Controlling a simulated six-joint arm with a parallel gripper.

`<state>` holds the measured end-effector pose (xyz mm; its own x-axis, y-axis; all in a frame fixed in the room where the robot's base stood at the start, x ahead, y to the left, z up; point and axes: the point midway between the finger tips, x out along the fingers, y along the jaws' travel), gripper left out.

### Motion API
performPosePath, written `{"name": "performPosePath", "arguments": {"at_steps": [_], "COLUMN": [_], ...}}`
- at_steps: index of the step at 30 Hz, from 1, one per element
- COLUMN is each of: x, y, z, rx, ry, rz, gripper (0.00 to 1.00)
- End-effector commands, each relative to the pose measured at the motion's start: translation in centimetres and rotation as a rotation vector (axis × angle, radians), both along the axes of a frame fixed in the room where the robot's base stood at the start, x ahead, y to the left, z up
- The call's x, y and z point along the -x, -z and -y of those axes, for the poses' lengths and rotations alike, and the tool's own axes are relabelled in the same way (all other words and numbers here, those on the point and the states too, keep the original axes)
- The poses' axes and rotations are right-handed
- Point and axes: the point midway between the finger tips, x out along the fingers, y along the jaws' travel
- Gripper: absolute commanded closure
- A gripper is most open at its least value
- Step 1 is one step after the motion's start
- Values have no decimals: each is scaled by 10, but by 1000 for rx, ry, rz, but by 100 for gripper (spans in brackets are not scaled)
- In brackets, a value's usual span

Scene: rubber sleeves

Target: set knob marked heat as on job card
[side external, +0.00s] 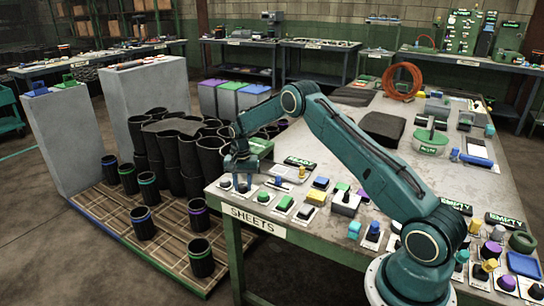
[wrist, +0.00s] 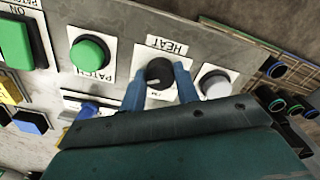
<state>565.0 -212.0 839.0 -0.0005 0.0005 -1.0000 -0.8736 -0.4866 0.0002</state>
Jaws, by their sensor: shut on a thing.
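The black knob (wrist: 160,68) sits on a white plate marked HEAT (wrist: 168,46), which reads upside down in the wrist view. A pale pointer line on the knob runs towards the left of that view; small marks below it are too small to read. My gripper (wrist: 160,78) has its two blue fingers on either side of the knob, shut on it. In the side view my gripper (side external: 241,172) reaches down at the table's near left corner, and the knob is too small there to make out clearly. I cannot identify the job card in either view.
A green button (wrist: 89,52) marked PATCH and a white button (wrist: 214,84) flank the knob closely. More buttons and switches crowd the table (side external: 290,222). Black sleeves (side external: 175,150) stand on a wooden pallet (side external: 165,235) beyond the table's left edge.

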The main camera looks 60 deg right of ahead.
Motion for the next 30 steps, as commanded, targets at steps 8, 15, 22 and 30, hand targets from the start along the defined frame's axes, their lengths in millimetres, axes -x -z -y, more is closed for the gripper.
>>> {"name": "performPosePath", "arguments": {"at_steps": [8, 15, 22, 30], "x": [0, 0, 0, 0], "y": [-1, 0, -5, -31], "z": [0, 0, 0, 0], "rx": [1, 1, 0, 2], "ry": [2, 0, 0, 0], "rz": [2, 0, 1, 3], "gripper": [49, 47, 47, 47]}}
